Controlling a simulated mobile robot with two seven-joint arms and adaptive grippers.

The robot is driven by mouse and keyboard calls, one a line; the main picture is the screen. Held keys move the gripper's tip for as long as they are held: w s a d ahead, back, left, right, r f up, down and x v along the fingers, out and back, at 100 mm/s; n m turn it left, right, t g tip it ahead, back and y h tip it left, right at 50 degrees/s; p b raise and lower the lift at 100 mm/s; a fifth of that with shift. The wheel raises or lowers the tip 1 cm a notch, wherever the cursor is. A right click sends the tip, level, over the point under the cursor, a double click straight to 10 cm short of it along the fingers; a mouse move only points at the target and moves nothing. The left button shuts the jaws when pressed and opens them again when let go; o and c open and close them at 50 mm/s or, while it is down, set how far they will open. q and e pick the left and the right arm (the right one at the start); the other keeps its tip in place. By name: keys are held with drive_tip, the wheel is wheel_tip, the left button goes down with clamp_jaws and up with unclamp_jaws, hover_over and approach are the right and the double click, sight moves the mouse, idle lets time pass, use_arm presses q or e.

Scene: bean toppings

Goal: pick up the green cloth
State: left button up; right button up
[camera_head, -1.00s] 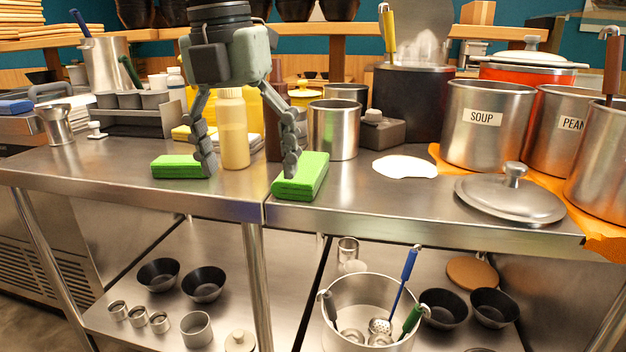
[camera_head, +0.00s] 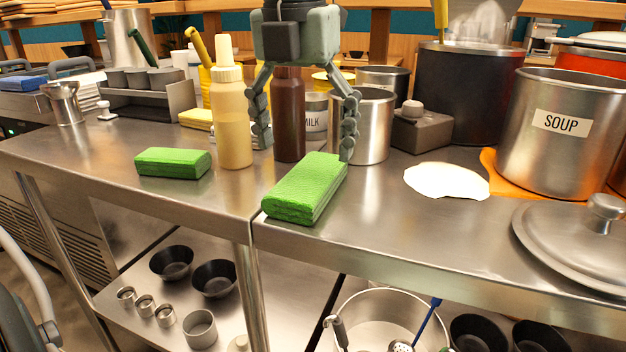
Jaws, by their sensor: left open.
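A folded green cloth (camera_head: 307,188) lies on the steel counter near its front edge, in the middle of the view. A second, smaller-looking green cloth (camera_head: 173,163) lies to its left. My left gripper (camera_head: 305,150) hangs from above with its fingers pointing down, spread wide and empty. It is over the far end of the middle cloth, and its right fingertip overlaps that cloth's far right corner in the picture. I cannot tell whether they touch. My right gripper is not in view.
A yellow-cream bottle (camera_head: 231,120) and a brown bottle (camera_head: 288,115) stand close to the gripper. A steel pot (camera_head: 374,125) is just right of it. A white patch (camera_head: 446,181), a soup pot (camera_head: 555,150) and a lid (camera_head: 575,245) are farther right. The counter between the cloths is clear.

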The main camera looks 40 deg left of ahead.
sight(309, 173)
use_arm(q)
drive_tip(key=f, duration=0.4)
drive_tip(key=shift+w, duration=0.35)
drive_tip(key=shift+w+f, duration=0.1)
drive_tip(key=shift+f, duration=0.4)
drive_tip(key=c, duration=1.2)
drive_tip(key=shift+r, duration=0.25)
wheel_tip(309, 173, up, 10)
drive_tip(key=shift+f+p, duration=0.2)
drive_tip(key=shift+p, duration=0.2)
drive_tip(key=o, duration=0.6)
drive_tip(key=shift+c, duration=0.2)
drive_tip(key=c, duration=0.5)
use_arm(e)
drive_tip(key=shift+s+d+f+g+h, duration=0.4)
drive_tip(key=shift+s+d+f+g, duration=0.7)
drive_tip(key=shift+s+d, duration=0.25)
